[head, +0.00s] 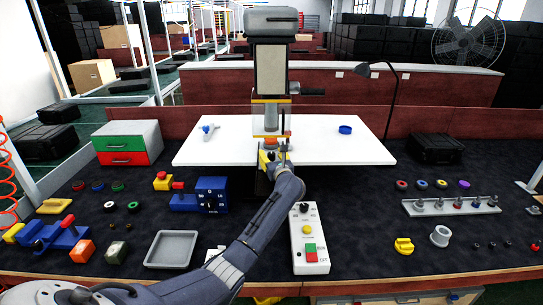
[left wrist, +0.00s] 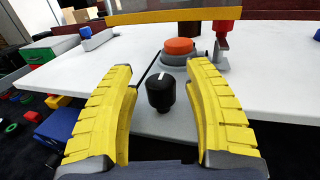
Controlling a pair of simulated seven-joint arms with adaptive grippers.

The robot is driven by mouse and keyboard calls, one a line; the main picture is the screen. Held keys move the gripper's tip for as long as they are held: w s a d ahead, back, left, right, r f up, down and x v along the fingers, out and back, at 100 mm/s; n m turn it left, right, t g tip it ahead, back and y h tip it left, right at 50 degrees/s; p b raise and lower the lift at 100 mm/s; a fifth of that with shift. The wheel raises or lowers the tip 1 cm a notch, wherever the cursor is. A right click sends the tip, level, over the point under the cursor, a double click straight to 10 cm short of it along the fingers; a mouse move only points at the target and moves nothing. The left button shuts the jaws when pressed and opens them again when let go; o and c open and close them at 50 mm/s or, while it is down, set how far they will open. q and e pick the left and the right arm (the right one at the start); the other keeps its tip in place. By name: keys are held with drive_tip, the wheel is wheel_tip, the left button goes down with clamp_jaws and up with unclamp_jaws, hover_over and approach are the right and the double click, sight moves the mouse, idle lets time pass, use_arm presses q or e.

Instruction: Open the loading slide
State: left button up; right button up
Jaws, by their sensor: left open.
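A black knob (left wrist: 160,92) stands on a grey plate (left wrist: 150,124) in the left wrist view, which I take to be the loading slide. My left gripper (left wrist: 160,105) is open, its yellow fingers on either side of the knob, with gaps visible. An orange-red round button (left wrist: 179,46) sits behind the knob, and a red part (left wrist: 227,42) stands to its right. In the head view my left gripper (head: 268,157) is at the front of the machine (head: 270,72), and my arm hides the knob. My right gripper is not in view.
A yellow-edged clear guard (head: 270,118) hangs above the button. The white table (head: 345,140) is mostly clear around the machine. A white control box (head: 309,238) lies right of my forearm. A grey tray (head: 171,249) and several small parts cover the dark bench.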

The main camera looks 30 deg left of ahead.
use_arm(q)
clamp_jaws()
drive_tip(key=shift+s, duration=0.15)
